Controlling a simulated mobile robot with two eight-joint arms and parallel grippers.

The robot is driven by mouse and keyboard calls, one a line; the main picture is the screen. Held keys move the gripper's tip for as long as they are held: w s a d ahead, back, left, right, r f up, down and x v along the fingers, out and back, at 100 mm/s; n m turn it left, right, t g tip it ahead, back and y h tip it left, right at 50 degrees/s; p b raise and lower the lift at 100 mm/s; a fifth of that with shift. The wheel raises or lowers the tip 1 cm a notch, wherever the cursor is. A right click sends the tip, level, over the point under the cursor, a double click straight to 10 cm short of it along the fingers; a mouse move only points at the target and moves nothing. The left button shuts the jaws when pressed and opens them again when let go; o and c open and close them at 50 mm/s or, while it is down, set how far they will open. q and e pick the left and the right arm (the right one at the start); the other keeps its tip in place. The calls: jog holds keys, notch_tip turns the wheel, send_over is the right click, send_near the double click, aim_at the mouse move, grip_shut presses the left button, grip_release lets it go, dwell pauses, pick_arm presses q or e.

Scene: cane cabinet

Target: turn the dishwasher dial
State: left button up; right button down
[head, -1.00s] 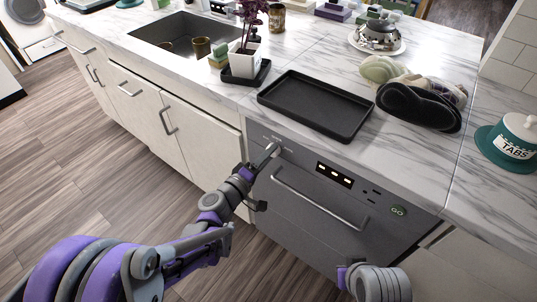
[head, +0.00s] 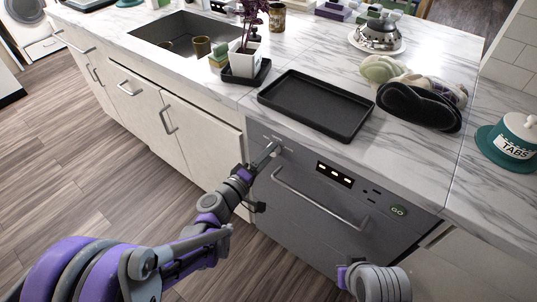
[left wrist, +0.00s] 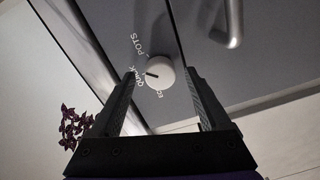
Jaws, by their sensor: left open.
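The dishwasher (head: 315,215) has a dark grey front under the counter. Its round white dial (left wrist: 160,73) shows in the left wrist view, with POTS, QUICK and a partly hidden label beginning EC around it. The dial's dark mark points left, toward QUICK. My left gripper (left wrist: 161,77) is open, and the dial appears between its two fingertips; I cannot tell whether either finger touches it. In the head view my left gripper (head: 267,157) reaches the panel's upper left corner and partly hides the dial (head: 277,146). My right gripper's fingers are not visible.
The dishwasher handle (head: 318,200) juts out right of my left gripper. A lit display (head: 334,174) and a green GO button (head: 398,211) are farther right. A black tray (head: 316,105) lies on the counter above, beside a plant pot (head: 245,58).

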pick_arm(q)
jog(key=v, duration=1)
